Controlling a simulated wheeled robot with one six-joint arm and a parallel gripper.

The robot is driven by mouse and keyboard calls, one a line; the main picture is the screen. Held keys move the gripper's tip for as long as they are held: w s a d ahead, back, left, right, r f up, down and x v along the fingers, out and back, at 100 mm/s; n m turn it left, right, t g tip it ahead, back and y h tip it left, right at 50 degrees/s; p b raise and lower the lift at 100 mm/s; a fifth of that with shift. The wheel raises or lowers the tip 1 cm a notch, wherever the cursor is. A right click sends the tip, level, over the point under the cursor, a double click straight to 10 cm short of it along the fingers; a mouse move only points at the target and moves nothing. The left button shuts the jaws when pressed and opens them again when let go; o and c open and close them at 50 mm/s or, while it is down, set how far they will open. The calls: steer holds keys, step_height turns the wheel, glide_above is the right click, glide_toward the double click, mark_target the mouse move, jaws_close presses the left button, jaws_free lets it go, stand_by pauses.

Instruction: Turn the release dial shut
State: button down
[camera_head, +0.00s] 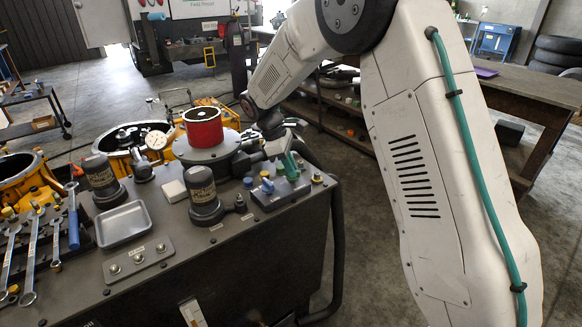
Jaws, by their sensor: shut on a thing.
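My gripper (279,148) is small and partly hidden at the end of my forearm, over the far right corner of the dark bench. It points down and is shut close behind a block (265,203) with green and blue levers. What lies between its fingers is too small to make out; a green lever (290,165) stands right at the fingertips. I cannot clearly pick out the release dial or read its position. A red cylinder (203,127) stands on a round grey flange (200,155) left of my gripper, apart from it.
Two dark capped canisters (203,190) (100,175), a metal tray (124,224), a gauge (156,140) and wrenches (31,260) crowd the bench top (175,260). Yellow housings (122,150) stand behind it. A dark hose (337,250) runs down its right side. A wooden workbench (535,92) stands at right.

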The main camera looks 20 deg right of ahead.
steer(key=m+g+y, duration=0.1)
steer(key=m, duration=0.3)
steer(key=shift+w+d+m, duration=0.1)
steer(key=shift+w+m, duration=0.05)
steer(key=shift+m, duration=0.15)
steer(key=shift+m+g+y, duration=0.5)
steer(key=shift+m+y, duration=0.3)
steer(key=shift+m, duration=1.2)
steer(key=shift+r, duration=0.1)
steer(key=c, duration=1.5)
jaws_free()
steer(key=shift+o, duration=0.2)
steer(key=d+v, duration=0.1)
steer(key=v, duration=0.6)
steer(key=shift+w+a+r, duration=0.2)
steer(key=shift+a+r, duration=0.1)
steer(key=shift+a, duration=0.2)
